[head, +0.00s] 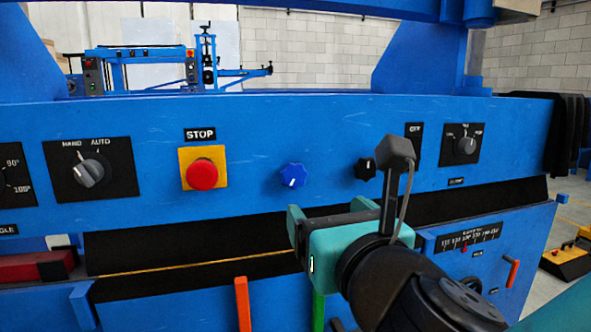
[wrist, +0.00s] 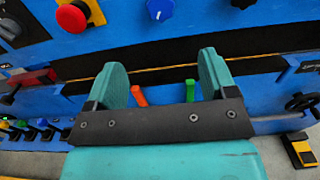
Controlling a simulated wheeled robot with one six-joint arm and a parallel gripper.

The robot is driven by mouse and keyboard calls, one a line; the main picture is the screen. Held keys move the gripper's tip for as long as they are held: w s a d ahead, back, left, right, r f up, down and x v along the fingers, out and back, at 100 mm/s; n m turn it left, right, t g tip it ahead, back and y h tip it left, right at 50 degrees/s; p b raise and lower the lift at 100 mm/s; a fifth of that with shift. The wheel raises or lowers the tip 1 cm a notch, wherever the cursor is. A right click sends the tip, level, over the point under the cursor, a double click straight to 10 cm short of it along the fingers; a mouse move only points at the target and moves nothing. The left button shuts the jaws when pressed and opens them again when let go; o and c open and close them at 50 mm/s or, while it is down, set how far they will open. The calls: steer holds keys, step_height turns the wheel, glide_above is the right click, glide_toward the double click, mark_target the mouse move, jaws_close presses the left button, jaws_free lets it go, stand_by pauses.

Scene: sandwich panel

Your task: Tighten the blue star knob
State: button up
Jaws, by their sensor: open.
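The blue star knob (head: 293,175) sits on the blue front panel, right of the red stop button, with a white mark on its face. In the wrist view the blue knob (wrist: 160,9) is at the top edge, partly cut off, beyond the fingertips. My gripper (head: 322,212) is below and right of the knob in the head view, apart from it. In the wrist view my gripper (wrist: 163,75) has its two teal fingers spread with nothing between them.
A red stop button (head: 202,174) on a yellow plate and a HAND/AUTO switch (head: 88,172) are to the left. A black star knob (head: 365,169) is right of the blue one. Orange (head: 243,303) and green (head: 318,309) levers stand below. The panel around the blue knob is bare.

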mark_target(295, 179)
steer(key=p+x, duration=0.5)
steer(key=x, duration=1)
steer(key=shift+w+f, duration=0.15)
steer(key=shift+w, duration=0.2)
steer(key=c, duration=0.9)
